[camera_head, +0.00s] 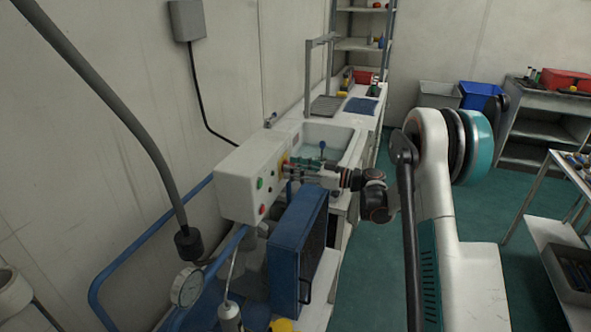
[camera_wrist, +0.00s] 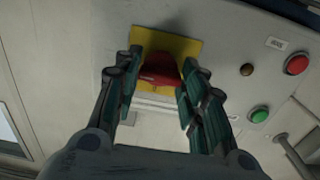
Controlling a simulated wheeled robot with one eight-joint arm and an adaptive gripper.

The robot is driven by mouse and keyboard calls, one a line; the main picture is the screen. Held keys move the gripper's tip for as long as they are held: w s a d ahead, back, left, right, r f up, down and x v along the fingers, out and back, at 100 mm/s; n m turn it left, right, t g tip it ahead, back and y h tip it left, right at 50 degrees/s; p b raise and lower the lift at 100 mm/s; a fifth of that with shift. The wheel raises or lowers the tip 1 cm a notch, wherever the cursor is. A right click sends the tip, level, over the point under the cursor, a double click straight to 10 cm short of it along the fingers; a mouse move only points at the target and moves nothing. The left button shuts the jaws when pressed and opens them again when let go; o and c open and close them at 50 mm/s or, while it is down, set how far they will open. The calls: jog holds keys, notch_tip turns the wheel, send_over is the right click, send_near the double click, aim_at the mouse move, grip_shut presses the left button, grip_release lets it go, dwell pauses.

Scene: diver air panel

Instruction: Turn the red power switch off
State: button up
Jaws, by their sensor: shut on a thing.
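The red power switch (camera_wrist: 160,70) is a red knob on a yellow plate (camera_wrist: 183,46) on the white panel face in the wrist view. My gripper (camera_wrist: 158,78) has its two teal fingers on either side of the red knob and is shut on it. In the head view my gripper (camera_head: 296,168) reaches from the right to the front of the white control box (camera_head: 240,185). There the yellow plate (camera_head: 284,161) shows only in part and the red knob is mostly hidden by the fingers. The knob's exact angle is hard to tell.
A red button (camera_wrist: 297,64), a green button (camera_wrist: 259,114) and a small brown knob (camera_wrist: 247,69) sit right of the switch in the wrist view. A blue cabinet (camera_head: 297,245) stands below the gripper. A sink (camera_head: 328,135) lies behind.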

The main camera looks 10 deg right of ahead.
jog(key=shift+n, duration=0.4)
jog(key=shift+n+b, duration=1.45)
jog(key=shift+n, duration=7.15)
jog(key=o, duration=1.1)
jog(key=shift+c, duration=0.2)
